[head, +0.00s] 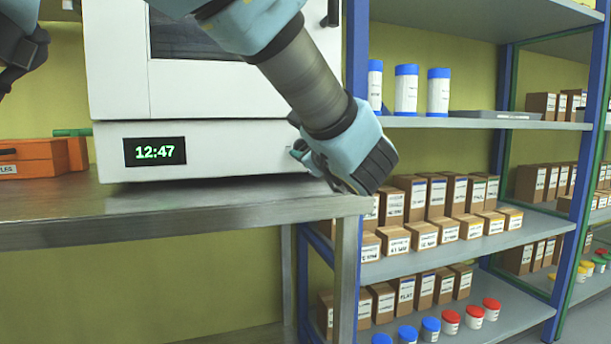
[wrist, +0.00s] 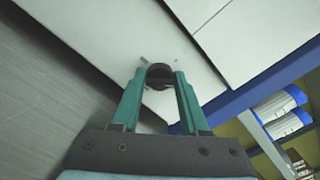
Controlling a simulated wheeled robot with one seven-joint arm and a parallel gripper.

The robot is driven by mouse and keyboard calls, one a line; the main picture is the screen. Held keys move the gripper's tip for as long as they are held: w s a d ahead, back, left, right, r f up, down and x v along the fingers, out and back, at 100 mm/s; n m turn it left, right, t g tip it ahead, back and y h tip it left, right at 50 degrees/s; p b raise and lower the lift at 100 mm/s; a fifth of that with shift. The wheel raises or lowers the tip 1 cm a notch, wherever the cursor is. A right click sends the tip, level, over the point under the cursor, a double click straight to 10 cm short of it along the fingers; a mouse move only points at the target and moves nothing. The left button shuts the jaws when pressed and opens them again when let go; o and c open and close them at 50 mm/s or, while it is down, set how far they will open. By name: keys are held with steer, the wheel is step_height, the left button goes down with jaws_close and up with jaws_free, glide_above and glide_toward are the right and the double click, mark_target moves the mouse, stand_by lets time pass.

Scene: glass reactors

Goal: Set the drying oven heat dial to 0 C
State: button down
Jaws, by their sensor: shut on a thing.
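The white drying oven (head: 220,135) stands on a steel bench, its display (head: 154,151) reading 12:47 in green. In the wrist view the oven's white front (wrist: 115,40) fills the upper middle. The dark round heat dial (wrist: 160,73) sits on it, with small marks beside it. My gripper (wrist: 160,85) has its two green fingers on either side of the dial, shut on it. In the head view my gripper (head: 305,155) is at the lower right of the oven front, and my arm hides the dial. The dial's setting cannot be read.
The steel bench top (head: 60,208) runs under the oven. Orange boxes (head: 40,157) stand at the left. A blue-framed shelf (head: 470,123) at the right holds brown cartons, white bottles with blue bands, and jars with coloured lids.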

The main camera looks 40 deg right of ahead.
steer(key=n+b, duration=0.2)
steer(key=b, duration=0.3)
steer(key=f+n+b, duration=0.1)
steer(key=n+b, duration=0.2)
steer(key=b, duration=0.2)
steer(key=shift+a+f+n+b, duration=0.1)
steer(key=shift+n+b, duration=0.2)
steer(key=n+b, duration=0.2)
steer(key=b, duration=0.3)
steer(key=shift+n, duration=0.4)
steer(key=shift+r+n+b, duration=0.3)
steer(key=shift+n+b, duration=0.3)
steer(key=shift+b, duration=0.4)
steer(key=shift+r, duration=0.1)
steer(key=shift+c, duration=2.2)
jaws_free()
steer(key=shift+s+r, duration=0.1)
steer(key=p+v, duration=0.1)
steer(key=v, duration=0.9)
steer(key=shift+s+a+p, duration=0.15)
steer(key=shift+s+p, duration=0.1)
steer(key=shift+p, duration=0.05)
